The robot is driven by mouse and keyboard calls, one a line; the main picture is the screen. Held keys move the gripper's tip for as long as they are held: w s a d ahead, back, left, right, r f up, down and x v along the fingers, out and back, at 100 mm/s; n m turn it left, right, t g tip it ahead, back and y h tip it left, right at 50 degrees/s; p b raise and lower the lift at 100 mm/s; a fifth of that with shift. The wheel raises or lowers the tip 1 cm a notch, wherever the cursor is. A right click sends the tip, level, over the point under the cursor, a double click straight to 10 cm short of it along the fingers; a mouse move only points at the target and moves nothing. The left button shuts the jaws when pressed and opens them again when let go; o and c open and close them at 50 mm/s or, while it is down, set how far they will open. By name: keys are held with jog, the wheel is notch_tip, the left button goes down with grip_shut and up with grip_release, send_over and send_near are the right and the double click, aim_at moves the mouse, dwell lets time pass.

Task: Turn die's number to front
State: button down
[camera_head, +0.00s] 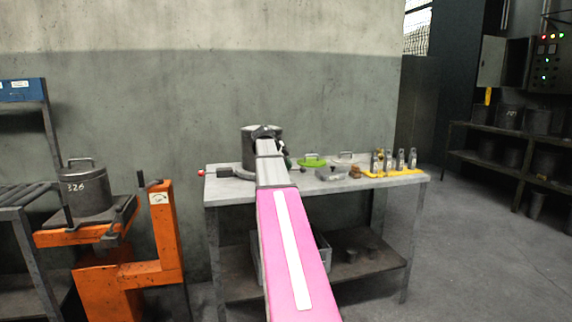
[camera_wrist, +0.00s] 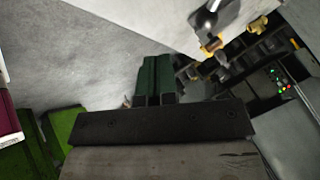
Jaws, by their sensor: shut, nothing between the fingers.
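A dark grey cylindrical die (camera_head: 248,150) stands upright on a round base on the workbench, partly hidden behind my arm. No number shows on its visible side. A second dark cylindrical die (camera_head: 88,193) with a top handle stands on the orange lift at left; the number 326 faces the camera. My arm reaches over the bench, and its end is at or in front of the bench die; I cannot tell whether they touch. In the wrist view my gripper's green fingers (camera_wrist: 155,82) are together with nothing between them.
The workbench (camera_head: 410,180) also holds a green-handled lid (camera_head: 311,161), a grey box (camera_head: 331,173) and several small metal tools on a yellow holder (camera_head: 394,174). The orange lift (camera_head: 168,232) stands left of it. Open floor lies at right, before a rack (camera_head: 488,158).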

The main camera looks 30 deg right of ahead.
jog(key=x, duration=0.6)
jog(key=shift+d+f, duration=0.2)
jog(key=shift+f, duration=0.1)
jog(key=shift+w+d, duration=0.85)
jog(key=shift+d, duration=0.05)
jog(key=shift+w+d+r, duration=0.2)
jog(key=shift+w+d, duration=0.3)
jog(key=shift+d, duration=0.2)
